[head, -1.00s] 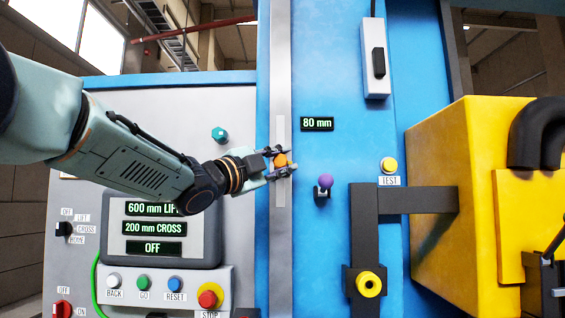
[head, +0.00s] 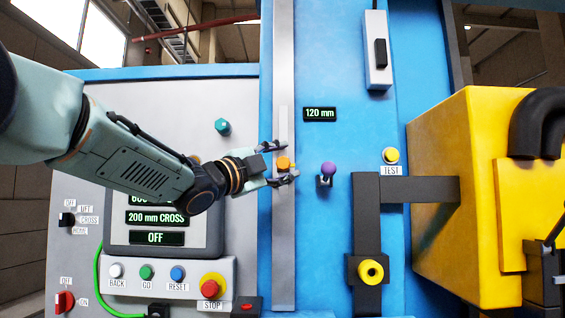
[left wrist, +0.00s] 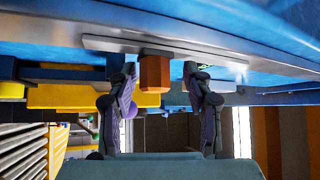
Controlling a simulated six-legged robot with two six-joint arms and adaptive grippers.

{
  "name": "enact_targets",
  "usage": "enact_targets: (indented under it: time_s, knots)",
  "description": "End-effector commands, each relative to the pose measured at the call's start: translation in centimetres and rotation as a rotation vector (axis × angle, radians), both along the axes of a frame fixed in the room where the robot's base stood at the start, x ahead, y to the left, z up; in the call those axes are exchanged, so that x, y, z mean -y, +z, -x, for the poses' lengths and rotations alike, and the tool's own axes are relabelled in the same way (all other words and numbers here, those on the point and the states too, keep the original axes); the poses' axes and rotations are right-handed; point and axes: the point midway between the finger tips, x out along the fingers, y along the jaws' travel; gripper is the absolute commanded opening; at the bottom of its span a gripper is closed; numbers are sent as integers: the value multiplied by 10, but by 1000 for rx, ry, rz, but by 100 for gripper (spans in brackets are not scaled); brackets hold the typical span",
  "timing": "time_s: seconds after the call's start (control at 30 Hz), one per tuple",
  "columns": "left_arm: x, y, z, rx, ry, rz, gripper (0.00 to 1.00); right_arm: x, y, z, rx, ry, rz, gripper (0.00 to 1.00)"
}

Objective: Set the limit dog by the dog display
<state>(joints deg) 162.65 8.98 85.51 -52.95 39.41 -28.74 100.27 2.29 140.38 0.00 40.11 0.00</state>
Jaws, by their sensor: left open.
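The limit dog (head: 283,163) is a small orange block on the grey vertical rail (head: 284,245). The dog display (head: 320,114), to its upper right on the blue column, reads 120 mm in green. My left gripper (head: 278,162) is open, with one finger above the dog and one below. In the left wrist view the orange dog (left wrist: 153,72) stands out from its pale strip, between the two fingers (left wrist: 165,98) and with a gap to each. My right gripper is not in view.
A purple-topped lever (head: 328,169) is right of the dog. A yellow TEST button (head: 391,155) and a yellow machine housing (head: 455,200) stand farther right. The control panel's screen (head: 156,218), partly behind my left arm, shows 200 mm CROSS and OFF. A red stop button (head: 211,286) is below.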

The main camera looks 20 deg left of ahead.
Motion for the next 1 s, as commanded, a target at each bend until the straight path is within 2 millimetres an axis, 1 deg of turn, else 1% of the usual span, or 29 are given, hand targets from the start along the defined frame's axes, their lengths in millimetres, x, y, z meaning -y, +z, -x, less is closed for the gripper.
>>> enact_targets:
  time_s: [0.17,0.27,0.37,0.53,0.7,0.83,1.0]
  knots:
    - [0,0,0,1,-1,-1,51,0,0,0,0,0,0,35]
    - [1,6,0,3,-1,-2,51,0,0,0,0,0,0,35]
    - [1,19,0,5,-1,-4,51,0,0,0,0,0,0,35]
    - [0,55,1,9,1,-2,51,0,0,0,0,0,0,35]
    - [-1,83,1,8,1,0,51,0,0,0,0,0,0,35]
    - [-1,95,2,8,-1,-1,51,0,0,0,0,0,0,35]
    - [-2,103,2,6,0,2,51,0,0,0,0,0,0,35]
